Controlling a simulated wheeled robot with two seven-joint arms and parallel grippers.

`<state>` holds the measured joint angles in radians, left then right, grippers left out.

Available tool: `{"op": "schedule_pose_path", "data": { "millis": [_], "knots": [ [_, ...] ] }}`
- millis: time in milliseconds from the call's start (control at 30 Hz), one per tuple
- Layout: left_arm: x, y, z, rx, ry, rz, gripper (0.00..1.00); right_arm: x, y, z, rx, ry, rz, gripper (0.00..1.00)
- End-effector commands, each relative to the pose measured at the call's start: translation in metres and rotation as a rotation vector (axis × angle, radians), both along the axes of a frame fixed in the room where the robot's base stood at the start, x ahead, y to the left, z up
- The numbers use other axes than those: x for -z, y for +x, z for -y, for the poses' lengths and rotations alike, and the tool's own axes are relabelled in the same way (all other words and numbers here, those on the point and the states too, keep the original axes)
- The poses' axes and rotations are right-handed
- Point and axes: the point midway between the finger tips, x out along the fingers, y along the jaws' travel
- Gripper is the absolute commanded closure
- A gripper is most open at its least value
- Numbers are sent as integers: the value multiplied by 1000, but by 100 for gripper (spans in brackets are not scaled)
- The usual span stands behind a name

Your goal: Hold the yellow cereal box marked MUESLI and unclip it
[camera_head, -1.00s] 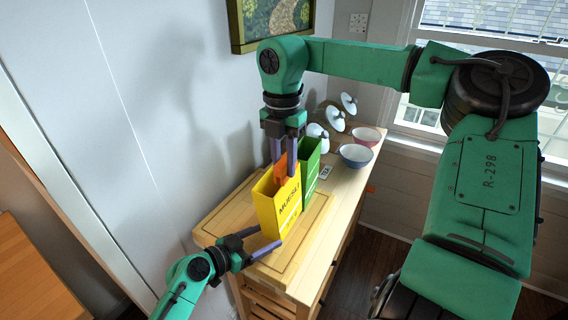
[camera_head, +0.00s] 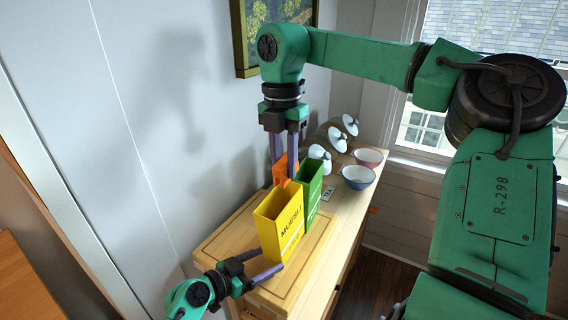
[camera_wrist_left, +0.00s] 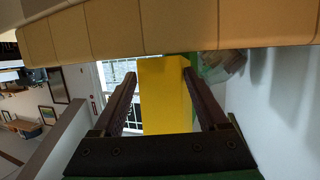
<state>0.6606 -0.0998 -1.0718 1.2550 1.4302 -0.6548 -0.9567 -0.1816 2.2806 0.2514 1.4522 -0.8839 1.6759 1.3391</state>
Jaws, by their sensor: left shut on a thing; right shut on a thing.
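The yellow cereal box marked MUESLI (camera_head: 283,232) stands upright on the wooden board, its top showing as an open dark slot. My left gripper (camera_head: 270,259) is shut on the lower part of the box from the near left. In the left wrist view the yellow box (camera_wrist_left: 165,95) fills the space between the two fingers. My right gripper (camera_head: 285,155) points down from above and is shut on the orange clip (camera_head: 283,171). The clip is at the far end of the box top and appears raised above the rim; its lower edge is partly hard to separate from the box.
A green box (camera_head: 310,190) stands close behind the yellow one. A blue bowl (camera_head: 358,178), a pink bowl (camera_head: 368,157) and several white round things (camera_head: 319,156) are farther back on the wooden table (camera_head: 222,241). A wall is close on the left.

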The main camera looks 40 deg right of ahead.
Motion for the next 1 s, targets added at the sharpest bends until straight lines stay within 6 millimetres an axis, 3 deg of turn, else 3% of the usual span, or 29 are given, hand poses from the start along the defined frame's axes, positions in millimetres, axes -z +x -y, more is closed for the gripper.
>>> {"op": "schedule_pose_path", "data": {
  "millis": [233,267,300,533,667,1000],
  "knots": [
    [0,0,0,0,-1,0,100,0,0,0,0,0,0,100],
    [0,0,0,0,-1,0,16,0,0,0,0,0,0,100],
    [0,0,0,0,-1,0,1,0,0,0,0,0,0,100],
    [0,0,0,0,-1,0,0,0,0,0,0,0,0,100],
    [-2,1,-11,-1,0,0,0,0,0,0,0,0,0,100],
    [-28,1,-93,-3,1,2,0,0,0,0,0,0,0,100]
  ]
}}
